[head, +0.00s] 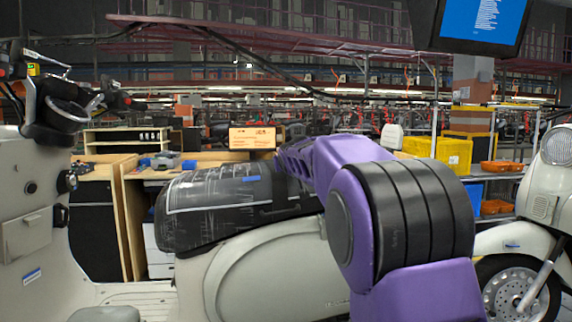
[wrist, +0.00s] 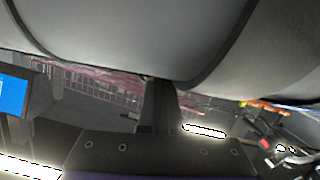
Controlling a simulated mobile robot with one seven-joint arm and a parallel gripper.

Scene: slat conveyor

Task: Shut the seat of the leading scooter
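The leading scooter (head: 268,272) is cream white and fills the left and middle of the head view, handlebar at left. Its black seat (head: 225,205), under clear wrap, lies lengthwise over the body. My purple arm hides its rear end, and I cannot tell whether a gap is under it. My arm reaches over behind the seat, so the gripper is hidden in the head view. In the wrist view my gripper (wrist: 162,92) shows as one dark post, its fingers together with nothing between them. Its tip is at or very near a large grey, dark-edged surface, which I cannot identify surely.
A second cream scooter (head: 515,240) stands at the right. Behind are a wooden workbench (head: 128,200), a cardboard box (head: 252,137), a yellow crate (head: 452,152) and orange bins (head: 495,207). A monitor (head: 480,22) hangs at the upper right.

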